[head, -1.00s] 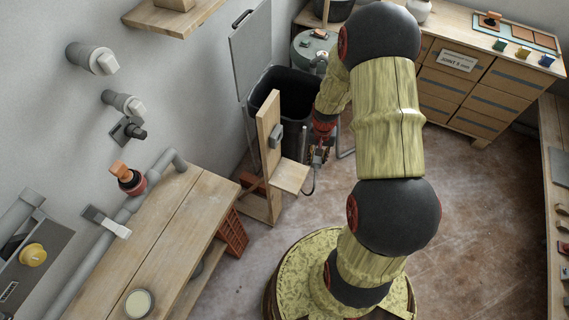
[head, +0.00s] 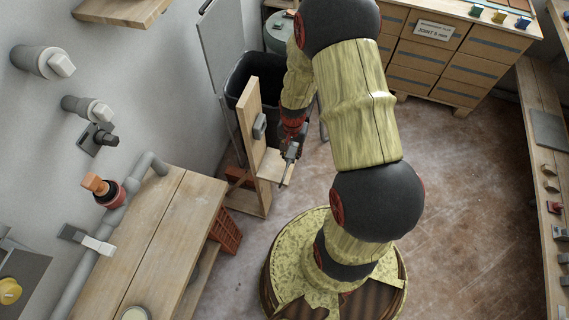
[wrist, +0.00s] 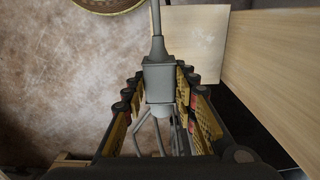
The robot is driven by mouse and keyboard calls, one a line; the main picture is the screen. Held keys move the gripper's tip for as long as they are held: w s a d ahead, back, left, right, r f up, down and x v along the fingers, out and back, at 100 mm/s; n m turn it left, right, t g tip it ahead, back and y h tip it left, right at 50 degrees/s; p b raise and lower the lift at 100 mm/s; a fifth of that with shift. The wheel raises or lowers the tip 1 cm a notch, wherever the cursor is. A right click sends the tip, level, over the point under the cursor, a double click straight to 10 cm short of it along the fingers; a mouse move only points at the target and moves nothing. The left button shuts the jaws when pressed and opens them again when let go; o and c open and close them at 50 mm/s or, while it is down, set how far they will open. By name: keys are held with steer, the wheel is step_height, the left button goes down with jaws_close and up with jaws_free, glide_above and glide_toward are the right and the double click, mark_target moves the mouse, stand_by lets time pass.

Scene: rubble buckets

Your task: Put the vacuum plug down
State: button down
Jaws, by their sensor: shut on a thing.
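The grey vacuum plug (wrist: 159,74) is between the fingers of my gripper (wrist: 160,92) in the wrist view, with its stiff grey cord end pointing away. My gripper (head: 291,147) is shut on it; in the head view the plug is small and partly hidden by the fingers. A wooden stand (head: 250,135) has a small light shelf (head: 270,166) on its side. My gripper is right beside this shelf. In the wrist view the plug lies along the left edge of the shelf (wrist: 200,45). I cannot tell whether plug and shelf touch.
A grey box (head: 259,126) is fixed to the stand's upright board, which rises close on the right in the wrist view (wrist: 275,55). A black bin (head: 245,75) stands behind. A workbench (head: 150,240) is at the left. The floor to the right is clear.

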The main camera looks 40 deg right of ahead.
mark_target(286, 157)
steer(key=a+f, duration=0.2)
steer(key=shift+w+f+b, duration=0.3)
steer(key=shift+f+b, duration=0.05)
steer(key=shift+w+a+f+b, duration=0.15)
steer(key=shift+f+b, duration=0.35)
steer(key=shift+f, duration=0.35)
steer(key=shift+s+a+f+b, duration=0.1)
steer(key=shift+f+b, duration=0.35)
steer(key=shift+f, duration=0.4)
steer(key=shift+f, duration=0.2)
steer(key=c, duration=1.4)
jaws_free()
steer(key=shift+r, duration=0.1)
step_height(286, 157, up, 12)
steer(key=p, duration=0.4)
steer(key=shift+r+p, duration=0.1)
steer(key=shift+p, duration=0.2)
